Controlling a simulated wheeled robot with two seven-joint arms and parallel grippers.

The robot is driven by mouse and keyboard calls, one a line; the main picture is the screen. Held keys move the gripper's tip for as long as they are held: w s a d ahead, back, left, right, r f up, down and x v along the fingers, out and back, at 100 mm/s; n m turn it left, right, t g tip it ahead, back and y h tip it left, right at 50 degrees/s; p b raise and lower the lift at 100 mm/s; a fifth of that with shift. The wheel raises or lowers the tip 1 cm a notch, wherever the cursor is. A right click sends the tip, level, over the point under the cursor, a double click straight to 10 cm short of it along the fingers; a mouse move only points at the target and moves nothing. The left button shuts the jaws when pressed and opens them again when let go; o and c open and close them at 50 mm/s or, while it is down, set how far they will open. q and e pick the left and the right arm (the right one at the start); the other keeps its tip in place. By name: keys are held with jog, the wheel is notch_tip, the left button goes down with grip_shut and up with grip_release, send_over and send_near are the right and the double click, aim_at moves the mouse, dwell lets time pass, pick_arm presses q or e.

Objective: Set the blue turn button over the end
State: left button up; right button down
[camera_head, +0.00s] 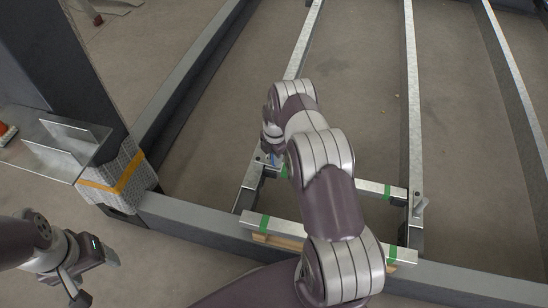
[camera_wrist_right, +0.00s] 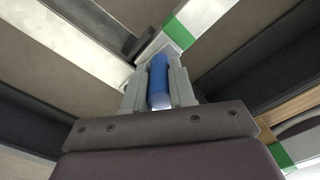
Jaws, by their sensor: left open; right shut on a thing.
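The blue turn button (camera_wrist_right: 160,82) is a rounded blue piece between the two fingers of my right gripper (camera_wrist_right: 160,72), which is shut on it. In the right wrist view it lies close to the end of a metal bar with green tape (camera_wrist_right: 181,34); whether it touches the bar I cannot tell. In the head view a little of the blue (camera_head: 273,158) shows at the left end of the rear crossbar (camera_head: 340,183), and my right arm hides most of the gripper. My left gripper (camera_head: 97,280) is open and empty at the lower left.
A front crossbar (camera_head: 325,241) with green tape lies nearer, over a wooden strip. A grey turn piece (camera_head: 420,204) sits on the right rail (camera_head: 413,110). A dark post (camera_head: 62,65) with a padded, orange-strapped foot (camera_head: 118,180) and a metal shelf (camera_head: 50,146) stand left.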

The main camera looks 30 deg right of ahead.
dwell(0.5)
jog(key=c, duration=0.9)
grip_release()
notch_tip(320, 180, up, 12)
jog(key=p, duration=0.6)
jog(key=shift+r, duration=0.35)
